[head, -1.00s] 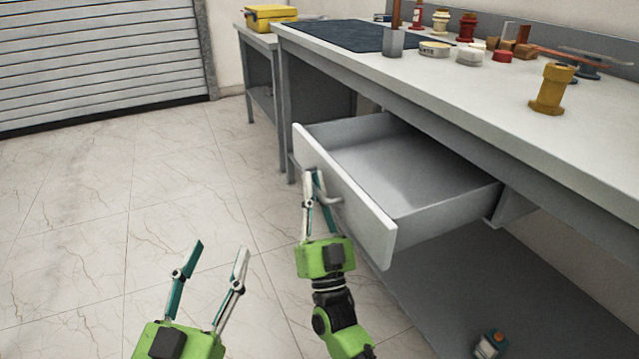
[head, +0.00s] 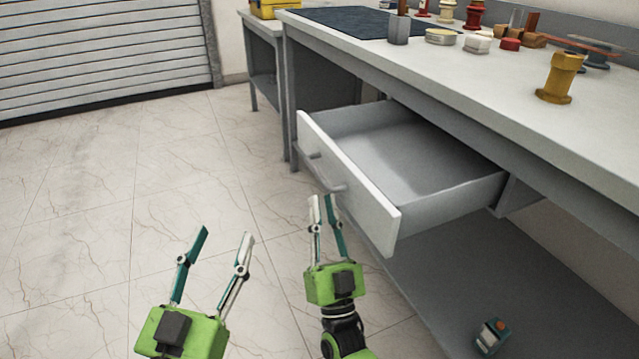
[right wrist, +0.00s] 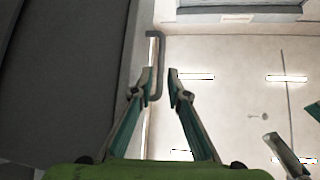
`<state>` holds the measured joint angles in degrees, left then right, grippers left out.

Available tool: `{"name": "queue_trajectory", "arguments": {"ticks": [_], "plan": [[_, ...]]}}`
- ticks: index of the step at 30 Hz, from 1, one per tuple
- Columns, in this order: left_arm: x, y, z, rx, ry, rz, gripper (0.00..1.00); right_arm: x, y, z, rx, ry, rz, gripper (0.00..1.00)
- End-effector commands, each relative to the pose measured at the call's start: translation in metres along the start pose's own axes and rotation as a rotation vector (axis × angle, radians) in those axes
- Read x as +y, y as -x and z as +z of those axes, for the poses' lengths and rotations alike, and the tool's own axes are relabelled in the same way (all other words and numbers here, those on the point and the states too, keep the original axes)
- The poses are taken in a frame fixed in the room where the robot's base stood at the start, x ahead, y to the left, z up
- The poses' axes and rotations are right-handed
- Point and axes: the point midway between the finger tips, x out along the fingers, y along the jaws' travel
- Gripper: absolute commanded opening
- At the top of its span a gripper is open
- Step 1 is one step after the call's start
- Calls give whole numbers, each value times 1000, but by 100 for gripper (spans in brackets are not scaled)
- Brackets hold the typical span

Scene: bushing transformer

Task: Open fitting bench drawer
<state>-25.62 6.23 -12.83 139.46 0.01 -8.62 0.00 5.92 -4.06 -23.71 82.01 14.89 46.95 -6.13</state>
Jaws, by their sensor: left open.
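The fitting bench drawer (head: 350,190) is pulled well out from under the bench, and its grey interior is empty. Its bar handle (head: 336,188) is on the white front panel. My right gripper (head: 321,198) is just below and in front of the handle, its fingers partly apart with nothing held. In the right wrist view the handle (right wrist: 159,70) shows close to the tips of the right gripper (right wrist: 162,72); whether they touch cannot be told. My left gripper (head: 227,234) is open and empty, left of the drawer above the floor.
The bench top (head: 480,95) carries a yellow bushing (head: 560,78), a dark mat (head: 355,22) and several small parts. A small bottle-like item (head: 491,336) is on the lower shelf. The tiled floor (head: 150,190) left of the drawer is clear.

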Motion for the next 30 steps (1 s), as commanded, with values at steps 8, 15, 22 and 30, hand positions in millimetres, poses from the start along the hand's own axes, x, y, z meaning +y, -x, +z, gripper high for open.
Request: {"name": "queue_trajectory", "arguments": {"ticks": [8,15,22,30], "plan": [[0,0,0,-1,0,0,47,0,44,0,-1,-1,0,15],[0,0,0,-1,0,-1,47,0,51,0,1,-1,-1,15],[0,0,0,-1,0,-1,47,0,50,0,1,-1,-1,15],[0,0,0,-1,1,0,47,0,50,0,0,0,0,15]]}}
